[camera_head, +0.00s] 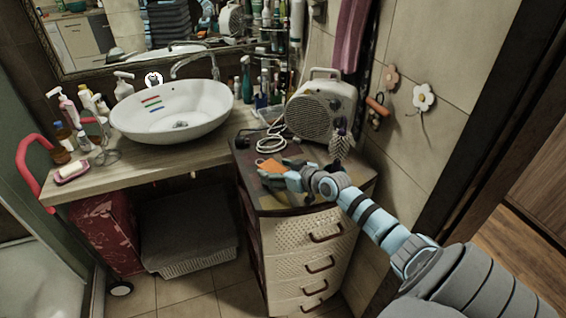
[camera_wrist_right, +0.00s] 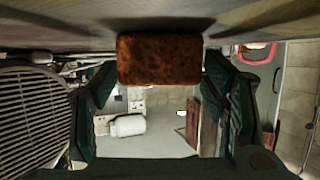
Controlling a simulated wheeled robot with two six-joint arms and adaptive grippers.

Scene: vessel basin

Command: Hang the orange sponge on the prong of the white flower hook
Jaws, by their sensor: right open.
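The orange sponge (camera_head: 270,166) lies on the top of the drawer cabinet, at its left part. In the right wrist view the sponge (camera_wrist_right: 158,60) is at the upper middle, between the two dark fingers, with gaps at its sides. My right gripper (camera_head: 279,171) is open at the sponge and not closed on it. The white flower hook (camera_head: 424,97) is on the tiled wall at the right, higher than the cabinet top; its prong is too small to make out. My left gripper is not in view.
A beige fan heater (camera_head: 322,108) and a white cable (camera_head: 266,141) sit behind the gripper on the cabinet (camera_head: 305,240). A pink flower hook (camera_head: 391,77) is left of the white one, with an orange-handled item nearby. A white basin (camera_head: 172,112) stands on the counter at left.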

